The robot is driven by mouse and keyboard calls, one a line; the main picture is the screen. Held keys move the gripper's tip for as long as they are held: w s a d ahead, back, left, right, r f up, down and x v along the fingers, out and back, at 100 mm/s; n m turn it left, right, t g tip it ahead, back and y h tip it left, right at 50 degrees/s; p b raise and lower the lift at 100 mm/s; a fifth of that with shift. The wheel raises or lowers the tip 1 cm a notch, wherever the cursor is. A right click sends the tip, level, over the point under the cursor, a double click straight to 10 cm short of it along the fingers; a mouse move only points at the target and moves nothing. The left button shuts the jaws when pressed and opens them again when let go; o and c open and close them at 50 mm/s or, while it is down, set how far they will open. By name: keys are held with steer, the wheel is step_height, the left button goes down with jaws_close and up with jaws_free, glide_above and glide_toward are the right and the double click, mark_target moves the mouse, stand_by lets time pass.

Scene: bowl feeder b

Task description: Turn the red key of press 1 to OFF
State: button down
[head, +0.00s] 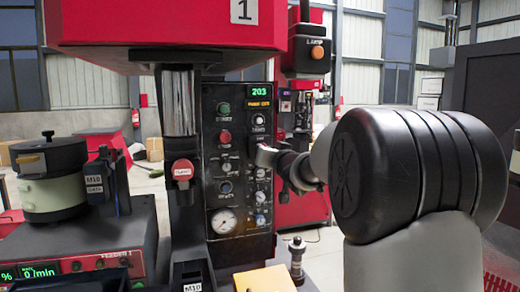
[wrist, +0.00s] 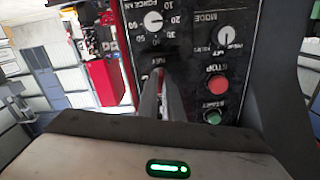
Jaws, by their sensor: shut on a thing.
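Press 1 has a red head (head: 165,25) with a "1" plate and a black control panel (head: 241,205). My gripper (head: 262,157) reaches in from the right to the right side of this panel. In the wrist view my gripper (wrist: 162,92) is shut, with the red key (wrist: 175,100) between its fingers at the panel face. The panel appears upside down there, with a red stop button (wrist: 218,85) and a green start button (wrist: 213,117) beside the fingers.
Left of the panel stand the press column (head: 179,105) and a red knob (head: 183,171). A bowl feeder (head: 48,185) sits on its control box at far left. A pressure gauge (head: 223,222) is low on the panel. A yellow block (head: 265,279) lies below.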

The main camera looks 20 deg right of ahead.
steer(key=shift+f, duration=0.1)
steer(key=shift+n+b, duration=1.1)
steer(key=shift+n, duration=0.8)
steer(key=c, duration=1.8)
jaws_free()
steer(key=shift+c, duration=0.2)
steer(key=s, duration=0.7)
